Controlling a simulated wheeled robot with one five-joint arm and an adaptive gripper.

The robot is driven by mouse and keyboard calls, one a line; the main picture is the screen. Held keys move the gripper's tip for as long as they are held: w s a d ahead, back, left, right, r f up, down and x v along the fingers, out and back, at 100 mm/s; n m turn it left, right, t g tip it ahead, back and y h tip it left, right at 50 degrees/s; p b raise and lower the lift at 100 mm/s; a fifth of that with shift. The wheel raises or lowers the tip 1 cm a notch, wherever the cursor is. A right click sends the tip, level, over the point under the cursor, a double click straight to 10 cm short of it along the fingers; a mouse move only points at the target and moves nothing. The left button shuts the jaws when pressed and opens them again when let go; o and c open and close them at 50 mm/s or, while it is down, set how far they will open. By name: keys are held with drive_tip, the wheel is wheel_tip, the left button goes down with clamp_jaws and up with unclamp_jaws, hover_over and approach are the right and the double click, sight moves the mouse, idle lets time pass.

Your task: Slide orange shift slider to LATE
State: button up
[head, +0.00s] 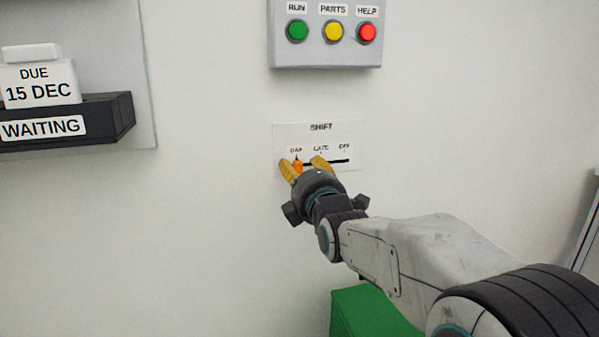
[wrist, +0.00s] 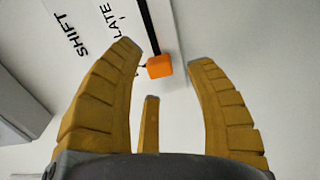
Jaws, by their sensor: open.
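The orange shift slider (head: 298,167) sits at the left end of its black slot, under the DAY label. The slot (head: 338,161) runs to the right past LATE to OFF on the white SHIFT plate (head: 352,133). My gripper (head: 302,163) is open at the plate, with yellow fingers on either side of the slider. In the wrist view the slider (wrist: 159,67) shows between the spread fingertips (wrist: 163,57), apart from them in the picture. A third finger (wrist: 150,120) shows below it. Whether any finger touches the slider, I cannot tell.
A grey box with green, yellow and red buttons (head: 333,50) is on the wall above the plate. A black WAITING tray (head: 110,112) with a DUE 15 DEC block is at left. A green box (head: 370,313) stands below my arm. Bare wall surrounds the plate.

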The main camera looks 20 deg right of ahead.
drive_tip(key=shift+w, duration=0.85)
drive_tip(key=shift+c, duration=0.4)
clamp_jaws()
